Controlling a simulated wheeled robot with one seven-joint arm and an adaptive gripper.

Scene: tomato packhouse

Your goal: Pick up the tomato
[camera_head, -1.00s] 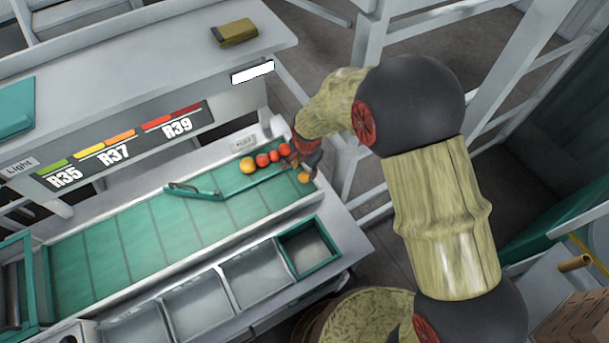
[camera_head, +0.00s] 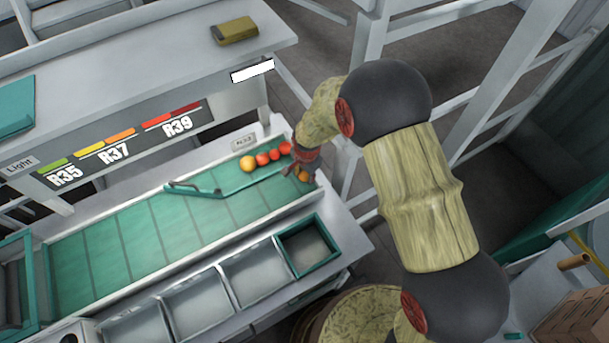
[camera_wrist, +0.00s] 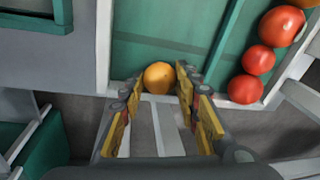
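A yellow-orange tomato (camera_wrist: 159,77) lies at the end of the green belt, by its pale edge, in the wrist view. It also shows in the head view, partly hidden behind my gripper (camera_head: 298,168), as a small orange patch (camera_head: 304,176). In the wrist view my gripper (camera_wrist: 157,84) is open, with one finger on each side of the tomato near the fingertips. I cannot tell whether either finger touches it. Nothing is held clear of the belt.
Red tomatoes (camera_wrist: 258,60) and an orange one (camera_head: 247,163) lie in a row behind a green divider (camera_head: 240,184). Grey bins (camera_head: 253,277) line the belt's front, one green-rimmed (camera_head: 334,262). The green belt (camera_head: 130,237) is clear to the left.

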